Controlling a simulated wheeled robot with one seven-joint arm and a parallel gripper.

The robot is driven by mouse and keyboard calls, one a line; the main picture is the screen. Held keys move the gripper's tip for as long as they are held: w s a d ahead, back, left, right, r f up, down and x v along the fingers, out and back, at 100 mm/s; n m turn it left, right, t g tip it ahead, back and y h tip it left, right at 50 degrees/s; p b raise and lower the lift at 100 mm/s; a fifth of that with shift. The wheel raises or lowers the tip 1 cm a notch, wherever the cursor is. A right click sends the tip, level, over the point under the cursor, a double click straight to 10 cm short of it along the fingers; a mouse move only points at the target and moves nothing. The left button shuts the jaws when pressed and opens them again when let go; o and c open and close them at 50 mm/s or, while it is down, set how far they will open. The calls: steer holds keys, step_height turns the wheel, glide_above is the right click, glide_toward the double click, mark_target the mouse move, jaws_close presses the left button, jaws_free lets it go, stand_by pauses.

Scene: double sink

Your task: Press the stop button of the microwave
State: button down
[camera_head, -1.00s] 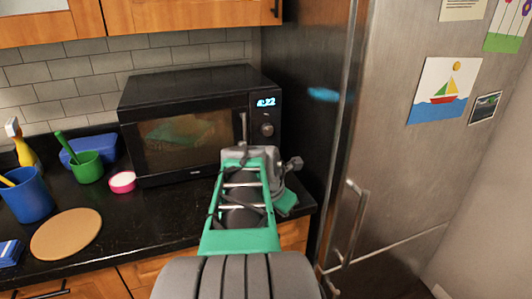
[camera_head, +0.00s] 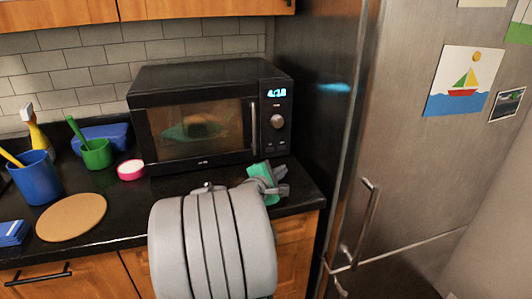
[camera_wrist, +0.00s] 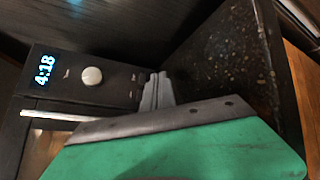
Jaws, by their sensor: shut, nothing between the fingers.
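The black microwave (camera_head: 195,158) stands on the counter with its door shut. Its control panel (camera_head: 262,120) is on the right side, with a lit display (camera_head: 276,93) reading 4:18, a round knob (camera_head: 277,121) and small buttons below the knob (camera_head: 269,144). In the wrist view the display (camera_wrist: 43,70) and knob (camera_wrist: 92,76) show at the left. My gripper (camera_wrist: 156,90) is shut and empty, its tips close to the panel's lower end, by the small buttons. I cannot tell whether they touch. In the head view my gripper (camera_head: 279,179) is in front of the microwave's lower right corner.
The microwave's door handle (camera_wrist: 50,116) runs beside the panel. A steel fridge (camera_head: 400,150) stands to the right. Left on the counter are a pink-sided dish (camera_head: 131,170), a green cup (camera_head: 96,154), a blue cup (camera_head: 34,172) and a round board (camera_head: 72,217).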

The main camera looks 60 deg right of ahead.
mark_target(270, 150)
steer(key=shift+w, duration=0.1)
steer(key=w+d, duration=0.5)
steer(key=shift+w+d+b, duration=0.15)
steer(key=shift+b, duration=0.15)
steer(key=shift+w+d, duration=0.45)
steer(key=shift+d, duration=0.1)
stand_by(1.5)
steer(key=shift+w+d, duration=0.2)
steer(key=shift+w, duration=0.05)
steer(key=shift+w+d+p, duration=0.2)
steer(key=shift+w+p, duration=0.05)
steer(key=shift+p, duration=0.15)
stand_by(0.5)
steer(key=shift+s+a, duration=0.55)
